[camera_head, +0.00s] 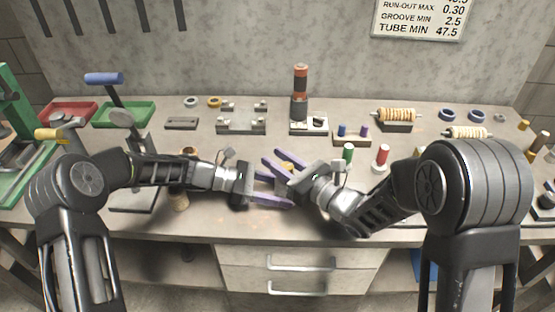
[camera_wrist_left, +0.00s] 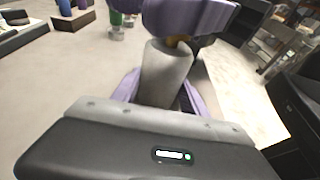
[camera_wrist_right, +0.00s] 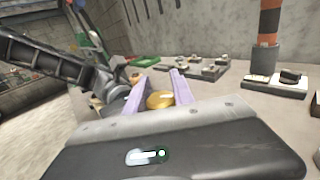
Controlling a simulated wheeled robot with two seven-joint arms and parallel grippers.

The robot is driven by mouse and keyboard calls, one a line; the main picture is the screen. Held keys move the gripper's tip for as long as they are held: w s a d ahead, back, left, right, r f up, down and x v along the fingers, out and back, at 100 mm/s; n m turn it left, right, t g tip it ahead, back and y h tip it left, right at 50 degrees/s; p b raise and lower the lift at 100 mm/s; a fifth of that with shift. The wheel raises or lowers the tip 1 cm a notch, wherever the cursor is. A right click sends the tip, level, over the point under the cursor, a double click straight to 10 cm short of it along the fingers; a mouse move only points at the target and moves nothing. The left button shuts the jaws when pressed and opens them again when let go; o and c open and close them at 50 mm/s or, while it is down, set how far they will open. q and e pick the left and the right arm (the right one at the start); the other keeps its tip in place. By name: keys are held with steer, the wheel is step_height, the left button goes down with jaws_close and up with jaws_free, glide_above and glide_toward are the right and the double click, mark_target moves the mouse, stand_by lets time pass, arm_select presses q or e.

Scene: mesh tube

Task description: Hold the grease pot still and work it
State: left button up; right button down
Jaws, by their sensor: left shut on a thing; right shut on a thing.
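The grease pot has a grey cylindrical body (camera_wrist_left: 165,75) and a gold lid (camera_wrist_right: 160,99). In the left wrist view the body stands between the purple fingers of my left gripper (camera_wrist_left: 160,98), which is shut on it. My right gripper (camera_wrist_right: 158,88) is shut on the gold lid, one purple finger on each side. In the head view the left gripper (camera_head: 285,190) comes in from the left and the right gripper (camera_head: 278,158) comes over it. The lid shows there as a small gold patch (camera_head: 287,167); the fingers hide most of the pot.
Behind the grippers stand a metal fixture (camera_head: 240,122) and an orange-and-black column (camera_head: 300,90). A green bottle (camera_head: 348,153) and a red one (camera_head: 382,156) stand close to my right arm. The bench's front edge is near below the grippers.

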steer(key=shift+w+m+t+h, duration=0.1)
steer(key=shift+m+t+h, duration=0.2)
steer(key=shift+t, duration=0.1)
steer(key=m+t+h, duration=0.1)
steer(key=m+h, duration=0.2)
steer(key=h, duration=0.1)
steer(key=d+m+t+h, duration=0.1)
steer(key=m+t+h, duration=0.1)
steer(key=h, duration=0.3)
steer(key=d+m+t+h, duration=0.1)
steer(key=m+t+h, duration=0.1)
steer(key=m+h, duration=0.2)
steer(key=shift+w+d+f+h, duration=0.2)
steer(key=shift+w+h, duration=0.15)
steer(key=shift+h, duration=0.05)
steer(key=shift+d+m+h, duration=0.15)
steer(key=shift+m+h, duration=0.25)
steer(key=shift+m, duration=0.2)
steer(key=shift+r, duration=0.1)
steer(key=c, duration=1.1)
jaws_free()
steer(key=shift+r, duration=0.1)
steer(key=shift+o, duration=0.2)
